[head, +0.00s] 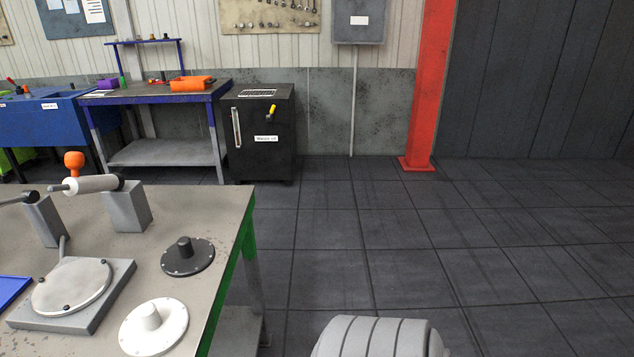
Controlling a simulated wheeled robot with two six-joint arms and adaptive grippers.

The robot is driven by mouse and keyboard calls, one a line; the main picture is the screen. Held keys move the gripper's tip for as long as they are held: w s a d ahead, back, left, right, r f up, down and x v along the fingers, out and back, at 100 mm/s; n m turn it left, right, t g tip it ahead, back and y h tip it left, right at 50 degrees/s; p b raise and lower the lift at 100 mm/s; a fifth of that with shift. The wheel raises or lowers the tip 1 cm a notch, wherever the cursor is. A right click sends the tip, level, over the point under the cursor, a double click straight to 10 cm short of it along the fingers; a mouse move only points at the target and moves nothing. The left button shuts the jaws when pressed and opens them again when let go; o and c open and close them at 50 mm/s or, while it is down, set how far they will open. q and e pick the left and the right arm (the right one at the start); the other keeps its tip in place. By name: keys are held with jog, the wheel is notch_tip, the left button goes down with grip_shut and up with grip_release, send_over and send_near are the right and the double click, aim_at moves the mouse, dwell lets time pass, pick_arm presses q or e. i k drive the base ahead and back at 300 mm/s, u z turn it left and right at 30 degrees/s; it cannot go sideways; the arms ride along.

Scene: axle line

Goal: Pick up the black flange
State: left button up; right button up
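The black flange (187,257) lies flat on the grey workbench (205,205) near its right edge, its round hub pointing up. A white flange (153,328) of similar shape lies in front of it, a little to the left and apart from it. Neither of my grippers is in the head view. A light grey rounded part (372,338) at the bottom edge looks like one of my own arm links. Nothing touches or covers the black flange.
Left of the flanges stands a grey plate fixture with a round disc (72,286). Behind it, grey blocks (125,206) carry a white roller with an orange knob (74,163). A blue tray (12,289) is at the left edge. The floor right of the bench is clear up to a red post (430,90).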

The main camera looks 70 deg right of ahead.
aim_at(188, 256)
jog(key=z, duration=2.65)
jog(key=k, duration=0.3)
jog(key=u, duration=0.45)
